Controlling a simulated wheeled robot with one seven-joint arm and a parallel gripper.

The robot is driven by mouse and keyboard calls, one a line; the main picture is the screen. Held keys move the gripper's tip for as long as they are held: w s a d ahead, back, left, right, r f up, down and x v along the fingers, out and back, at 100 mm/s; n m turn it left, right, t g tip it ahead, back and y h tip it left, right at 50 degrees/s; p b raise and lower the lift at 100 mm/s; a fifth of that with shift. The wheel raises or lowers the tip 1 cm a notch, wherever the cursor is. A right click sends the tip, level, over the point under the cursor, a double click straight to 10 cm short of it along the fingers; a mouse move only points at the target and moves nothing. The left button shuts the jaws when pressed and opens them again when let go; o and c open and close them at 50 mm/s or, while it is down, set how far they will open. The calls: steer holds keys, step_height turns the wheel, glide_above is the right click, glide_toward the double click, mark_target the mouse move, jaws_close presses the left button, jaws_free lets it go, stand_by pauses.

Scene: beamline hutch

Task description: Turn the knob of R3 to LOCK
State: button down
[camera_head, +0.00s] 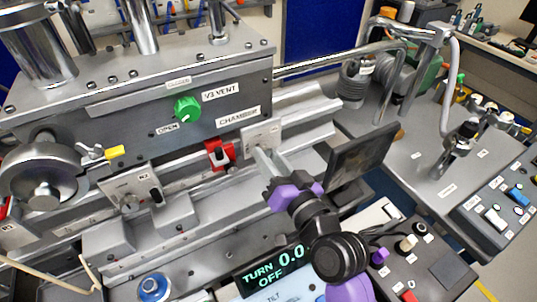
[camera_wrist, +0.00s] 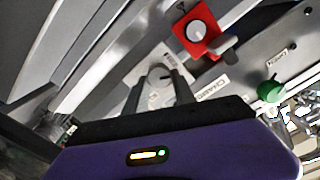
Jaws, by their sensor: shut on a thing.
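My gripper (camera_head: 265,158) reaches down to the rail below the steel chamber, at a pale plate (camera_head: 262,136) right of a red block. In the wrist view its two fingers (camera_wrist: 165,76) stand on either side of a small light knob (camera_wrist: 160,73) on that plate (camera_wrist: 146,66). The fingers are shut on this knob and hide part of it. In the head view the knob is hidden behind the gripper. The plate's small lettering is too blurred to read, so I cannot tell the R3 label or the knob's setting.
The red block (camera_head: 220,153) with its own knob sits close left of my gripper. A green V3 VENT knob (camera_head: 187,108) is on the chamber wall above. Another knob plate (camera_head: 135,192) is further left. A dark panel (camera_head: 358,158) stands close on the right.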

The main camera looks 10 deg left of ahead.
steer(key=m+p, duration=0.2)
steer(key=m, duration=0.4)
steer(key=shift+d+m+p, duration=0.15)
steer(key=shift+m+p, duration=0.15)
steer(key=shift+p, duration=0.1)
steer(key=m+p, duration=0.1)
steer(key=m, duration=0.1)
steer(key=m+p, duration=0.1)
steer(key=m, duration=0.2)
steer(key=shift+w+f+m, duration=0.1)
steer(key=shift+f+m, duration=0.1)
steer(key=shift+m, duration=0.1)
steer(key=c, duration=1)
jaws_free()
steer(key=shift+p, duration=0.3)
steer(key=shift+c, duration=0.2)
steer(key=b+v, duration=0.2)
steer(key=v, duration=0.6)
steer(key=shift+w, duration=0.1)
